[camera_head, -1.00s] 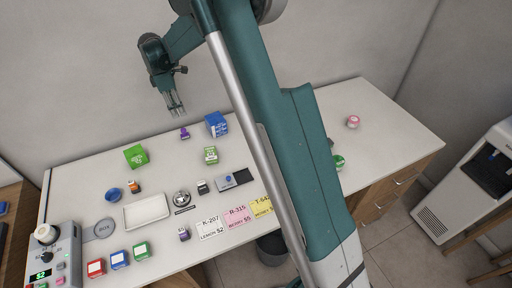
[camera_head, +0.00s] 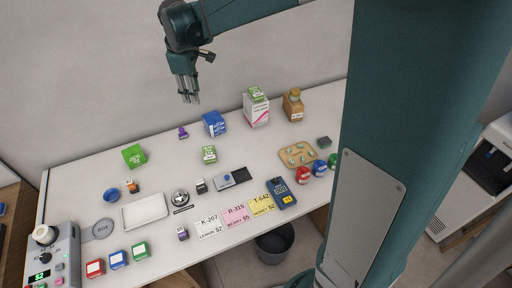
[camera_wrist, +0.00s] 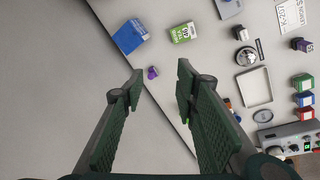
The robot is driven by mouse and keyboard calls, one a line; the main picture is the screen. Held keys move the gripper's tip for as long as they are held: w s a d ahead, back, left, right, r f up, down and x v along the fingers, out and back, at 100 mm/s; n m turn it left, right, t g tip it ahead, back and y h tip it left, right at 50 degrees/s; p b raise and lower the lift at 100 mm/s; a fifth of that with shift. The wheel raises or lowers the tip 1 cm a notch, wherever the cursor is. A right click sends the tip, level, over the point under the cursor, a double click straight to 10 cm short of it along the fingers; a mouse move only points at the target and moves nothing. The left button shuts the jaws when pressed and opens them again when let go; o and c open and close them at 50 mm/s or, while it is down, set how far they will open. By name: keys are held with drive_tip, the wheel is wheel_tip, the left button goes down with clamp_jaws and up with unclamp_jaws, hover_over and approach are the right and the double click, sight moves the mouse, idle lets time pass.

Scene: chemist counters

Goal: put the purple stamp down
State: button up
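A small purple stamp (camera_head: 183,133) stands on the counter near its back edge, left of the blue box. It also shows in the wrist view (camera_wrist: 152,72), between and beyond my fingertips. My gripper (camera_head: 189,98) hangs above the back edge of the counter, above the stamp in the picture. In the wrist view my gripper (camera_wrist: 159,82) has its two fingers wide apart with nothing between them, and the stamp is not touched. A second small purple item with a pale label (camera_head: 182,234) sits near the front edge, left of the K-207 card.
Close to the stamp are a blue box (camera_head: 214,123), a green-and-white box (camera_head: 209,154) and a green box (camera_head: 134,156). A white tray (camera_head: 146,213) lies left of centre. A tall white box (camera_head: 256,110) and brown bottle (camera_head: 293,106) stand at the back right.

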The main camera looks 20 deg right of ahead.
drive_tip(key=s+d+r+m+t, duration=0.1)
drive_tip(key=s+d+r+m, duration=0.15)
drive_tip(key=s, duration=0.55)
drive_tip(key=s+d+r+m+t, duration=0.1)
drive_tip(key=s+d+m, duration=0.15)
drive_tip(key=s, duration=0.65)
drive_tip(key=s+d+r+m+t, duration=0.1)
drive_tip(key=s+d+r+m, duration=0.15)
drive_tip(key=s, duration=0.55)
drive_tip(key=s+d+f+m+t, duration=0.1)
drive_tip(key=s+f+m, duration=0.3)
drive_tip(key=s, duration=0.6)
drive_tip(key=shift+f+t, duration=0.4)
drive_tip(key=shift+f, duration=0.1)
